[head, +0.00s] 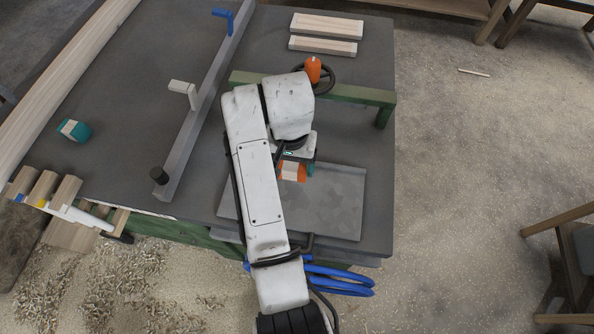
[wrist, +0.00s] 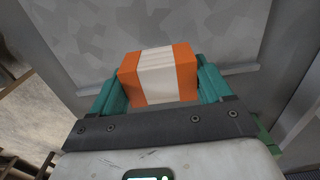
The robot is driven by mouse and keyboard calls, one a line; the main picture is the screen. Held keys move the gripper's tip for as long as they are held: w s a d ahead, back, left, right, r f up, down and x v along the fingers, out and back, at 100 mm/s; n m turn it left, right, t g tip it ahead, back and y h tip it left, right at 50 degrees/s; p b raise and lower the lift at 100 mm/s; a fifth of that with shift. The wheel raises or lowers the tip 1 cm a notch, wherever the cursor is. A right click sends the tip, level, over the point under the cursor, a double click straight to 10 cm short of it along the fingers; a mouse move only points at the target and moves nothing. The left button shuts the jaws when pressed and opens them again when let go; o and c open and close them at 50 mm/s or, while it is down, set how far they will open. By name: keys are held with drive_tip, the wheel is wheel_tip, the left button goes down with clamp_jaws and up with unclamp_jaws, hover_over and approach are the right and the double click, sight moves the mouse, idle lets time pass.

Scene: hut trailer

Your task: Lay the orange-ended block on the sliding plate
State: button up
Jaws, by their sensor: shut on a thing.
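The orange-ended block (head: 292,171) has orange ends and a pale middle band. My gripper (head: 297,169) is shut on it over the grey sliding plate (head: 340,204). In the wrist view the block (wrist: 157,76) sits between the teal fingers of my gripper (wrist: 160,88), with the mottled plate (wrist: 200,25) beyond it. I cannot tell whether the block touches the plate. My arm hides the plate's left part in the head view.
A green bar (head: 350,92) with a dark handwheel (head: 325,78) and orange part (head: 313,70) spans behind the plate. A grey fence (head: 205,100) runs to the left. A teal-ended block (head: 73,130) lies at the far left. Pale boards (head: 326,26) lie at the back.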

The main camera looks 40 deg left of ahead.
sight(297, 170)
drive_tip(key=shift+w+f, duration=0.75)
drive_tip(key=shift+f, duration=0.1)
drive_tip(key=shift+w+f, duration=0.15)
drive_tip(key=shift+f, duration=1.6)
drive_tip(key=shift+f, duration=0.1)
drive_tip(key=o, duration=1)
wheel_tip(297, 170, up, 12)
drive_tip(key=shift+r+p, duration=0.15)
drive_tip(key=shift+p, duration=0.25)
